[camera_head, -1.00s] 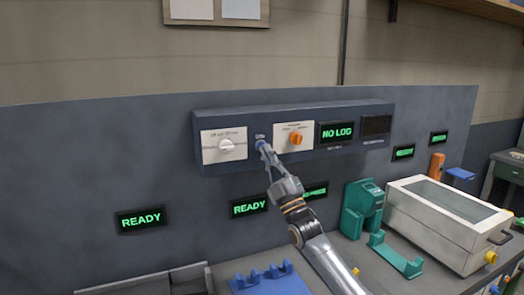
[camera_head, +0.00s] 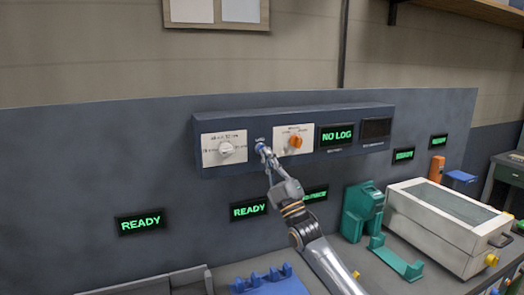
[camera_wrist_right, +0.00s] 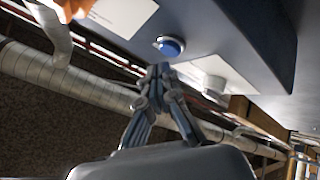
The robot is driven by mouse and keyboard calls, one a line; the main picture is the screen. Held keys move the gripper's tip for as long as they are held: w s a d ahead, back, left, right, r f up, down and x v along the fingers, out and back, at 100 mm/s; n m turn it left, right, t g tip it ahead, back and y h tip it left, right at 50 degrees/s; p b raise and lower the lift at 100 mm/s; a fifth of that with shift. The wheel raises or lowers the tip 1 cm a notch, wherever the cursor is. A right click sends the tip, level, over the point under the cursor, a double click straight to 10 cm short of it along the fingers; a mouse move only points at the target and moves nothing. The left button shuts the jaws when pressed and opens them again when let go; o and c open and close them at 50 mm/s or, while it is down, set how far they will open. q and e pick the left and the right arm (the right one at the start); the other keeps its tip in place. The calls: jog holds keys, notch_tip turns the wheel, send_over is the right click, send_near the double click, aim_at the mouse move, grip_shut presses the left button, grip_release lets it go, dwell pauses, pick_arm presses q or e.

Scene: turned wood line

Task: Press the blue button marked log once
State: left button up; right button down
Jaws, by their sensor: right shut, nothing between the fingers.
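The blue button (camera_wrist_right: 170,46) sits on the dark blue control panel between two white dial plates. In the head view the button (camera_head: 260,147) is largely covered by my right gripper (camera_head: 265,152). In the right wrist view my right gripper (camera_wrist_right: 160,70) is shut and empty, its fingertips just short of the button in the picture. I cannot tell whether they touch it. A panel display (camera_head: 336,135) reads NO LOG in green. My left gripper is not in view.
A white-plate dial (camera_head: 226,148) is left of the button and an orange knob (camera_head: 296,140) is right of it. Below stand a green fixture (camera_head: 361,208), a lidded white box (camera_head: 440,235) and a blue holder (camera_head: 270,284) on the bench.

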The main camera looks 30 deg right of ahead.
jog(key=shift+w, duration=0.1)
jog(key=shift+w+b, duration=0.35)
jog(key=shift+w, duration=0.05)
jog(key=shift+w+d+b, duration=0.1)
jog(key=shift+w+b, duration=0.2)
jog(key=shift+b, duration=0.05)
dwell(0.7)
jog(key=shift+s, duration=0.15)
dwell(0.3)
jog(key=shift+s+p, duration=0.4)
jog(key=shift+s, duration=0.25)
jog(key=s, duration=0.1)
jog(key=s+p, duration=0.1)
jog(key=s, duration=0.1)
jog(key=s+p, duration=0.1)
jog(key=s, duration=0.1)
jog(key=shift+a, duration=0.35)
